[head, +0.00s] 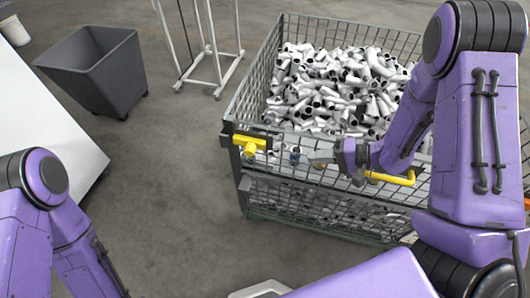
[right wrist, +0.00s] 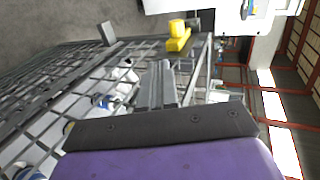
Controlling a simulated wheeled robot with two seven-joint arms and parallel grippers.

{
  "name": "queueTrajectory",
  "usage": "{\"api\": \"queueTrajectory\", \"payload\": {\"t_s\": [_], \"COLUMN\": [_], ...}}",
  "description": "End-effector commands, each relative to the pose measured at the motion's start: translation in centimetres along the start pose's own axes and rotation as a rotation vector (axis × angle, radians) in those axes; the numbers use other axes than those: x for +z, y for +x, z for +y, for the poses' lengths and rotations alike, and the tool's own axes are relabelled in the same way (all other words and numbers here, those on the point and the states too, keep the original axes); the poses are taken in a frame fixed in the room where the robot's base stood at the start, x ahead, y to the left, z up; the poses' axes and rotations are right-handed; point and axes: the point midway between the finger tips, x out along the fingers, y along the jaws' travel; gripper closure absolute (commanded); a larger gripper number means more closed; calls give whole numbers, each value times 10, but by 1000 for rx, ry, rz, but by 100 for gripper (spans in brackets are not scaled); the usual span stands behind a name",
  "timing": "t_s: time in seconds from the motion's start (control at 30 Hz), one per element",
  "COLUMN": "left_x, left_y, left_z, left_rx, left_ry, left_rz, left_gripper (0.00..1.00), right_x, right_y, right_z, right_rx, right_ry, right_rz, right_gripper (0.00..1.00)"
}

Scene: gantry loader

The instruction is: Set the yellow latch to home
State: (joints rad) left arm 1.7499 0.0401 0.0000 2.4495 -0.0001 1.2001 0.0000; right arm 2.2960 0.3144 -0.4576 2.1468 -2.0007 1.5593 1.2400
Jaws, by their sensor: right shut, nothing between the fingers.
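The yellow latch (head: 250,144) sits at the front left corner of a wire-mesh crate (head: 240,95), near the top edge. It also shows in the right wrist view (right wrist: 178,38), beyond my fingertips. My right gripper (head: 312,158) is at the crate's front side, to the right of the latch and apart from it. In the right wrist view my right gripper (right wrist: 157,78) is shut and empty, with its fingers pointing toward the latch. Of my left arm only purple links show at the left edge; its gripper is out of view.
The crate is heaped with grey-white pipe fittings (head: 335,90). A yellow bar handle (head: 400,179) is on its front, partly behind my right arm. A dark bin (head: 100,72) and a white frame stand (head: 215,60) are farther back. Floor left of the crate is clear.

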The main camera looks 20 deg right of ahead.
Motion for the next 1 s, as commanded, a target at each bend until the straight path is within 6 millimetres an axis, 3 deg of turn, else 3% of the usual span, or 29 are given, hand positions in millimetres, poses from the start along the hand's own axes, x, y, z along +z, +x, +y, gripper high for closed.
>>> {"api": "queueTrajectory", "payload": {"t_s": [0.57,0.8,1.0], "left_x": [-4,-8,-8], "left_y": [-9,-21,-21], "left_z": [-1,-2,-2], "left_rx": [0,0,0], "left_ry": [0,0,0], "left_rz": [0,0,0], "left_gripper": [100,100,100], "right_x": [2,0,0], "right_y": [126,152,158], "right_z": [0,-20,-22], "right_rx": [1,0,0], "right_ry": [1,1,1], "right_rz": [-3,0,0], "right_gripper": [100,100,100]}}
